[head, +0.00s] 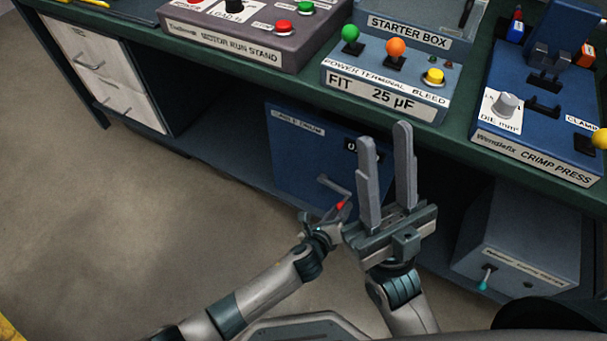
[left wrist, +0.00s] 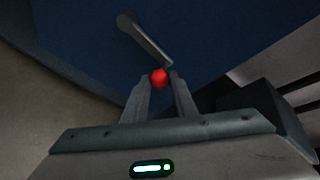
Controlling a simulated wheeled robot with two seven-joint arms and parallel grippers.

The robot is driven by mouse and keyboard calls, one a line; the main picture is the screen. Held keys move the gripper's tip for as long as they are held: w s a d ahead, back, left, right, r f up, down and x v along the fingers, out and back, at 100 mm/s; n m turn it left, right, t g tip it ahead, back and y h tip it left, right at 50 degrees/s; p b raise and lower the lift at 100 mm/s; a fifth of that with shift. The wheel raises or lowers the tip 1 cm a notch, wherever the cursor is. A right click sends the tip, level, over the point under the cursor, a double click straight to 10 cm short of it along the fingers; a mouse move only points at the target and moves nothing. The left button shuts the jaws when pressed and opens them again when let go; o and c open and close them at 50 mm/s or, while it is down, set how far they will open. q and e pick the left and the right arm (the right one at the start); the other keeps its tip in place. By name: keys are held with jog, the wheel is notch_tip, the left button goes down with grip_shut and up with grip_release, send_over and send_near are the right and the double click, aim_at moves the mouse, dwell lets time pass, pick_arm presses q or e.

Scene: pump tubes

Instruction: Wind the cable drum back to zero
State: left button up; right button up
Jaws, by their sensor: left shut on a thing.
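The cable drum is a blue box (head: 295,165) on the shelf under the bench, with a small label and a grey crank (head: 335,187) on its front. The crank also shows in the left wrist view (left wrist: 145,40), ending in a red knob (left wrist: 159,77). My left gripper (head: 340,208) is shut on the red knob, with one finger on each side (left wrist: 160,84). A dark counter window (head: 350,145) is partly hidden by my right gripper, so its full reading cannot be told. My right gripper (head: 386,145) is open and empty, pointing up before the drum.
On the green bench stand a motor run stand (head: 235,45), a starter box (head: 390,85) and a blue crimp press (head: 540,115). A grey box (head: 530,235) with a teal-tipped lever stands lower right. Drawers (head: 105,70) are at left. The floor at left is clear.

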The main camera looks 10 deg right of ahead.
pick_arm(q)
jog(key=shift+w+d+r, duration=0.15)
jog(key=shift+w+r, duration=0.05)
jog(key=shift+r, duration=0.15)
jog(key=shift+w+r+p, duration=0.1)
jog(key=shift+r+p, duration=0.5)
jog(key=shift+p, duration=0.05)
jog(key=o, duration=1.1)
jog(key=shift+f, duration=0.2)
jog(key=shift+c, duration=0.2)
jog(key=shift+f, duration=0.1)
jog(key=p+v, duration=0.5)
jog(key=v, duration=0.3)
